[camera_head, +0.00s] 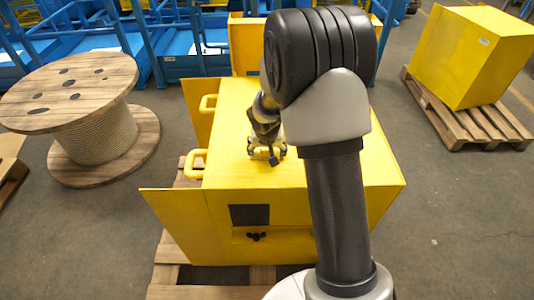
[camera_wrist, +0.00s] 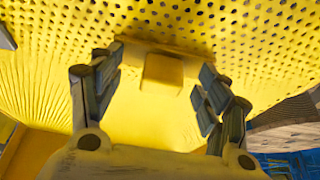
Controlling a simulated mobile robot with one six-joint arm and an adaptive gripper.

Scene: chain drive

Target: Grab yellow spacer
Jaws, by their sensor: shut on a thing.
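My gripper (camera_head: 267,157) is low over the top face of the yellow box (camera_head: 330,176), left of my arm in the head view. In the wrist view its two fingers (camera_wrist: 158,88) stand either side of a blocky yellow piece, the yellow spacer (camera_wrist: 163,68), and are shut on it. The spacer is the same yellow as the surface behind it, so its edges are hard to make out. I cannot tell whether it still touches the box. In the head view the spacer cannot be told apart from the box, and my arm hides part of the top.
The box has yellow handles (camera_head: 195,163) on its left side and stands on a wooden pallet (camera_head: 168,275). A wooden cable spool (camera_head: 95,135) stands at left. Another yellow box (camera_head: 470,55) sits on a pallet at right. Blue racks (camera_head: 190,62) line the back.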

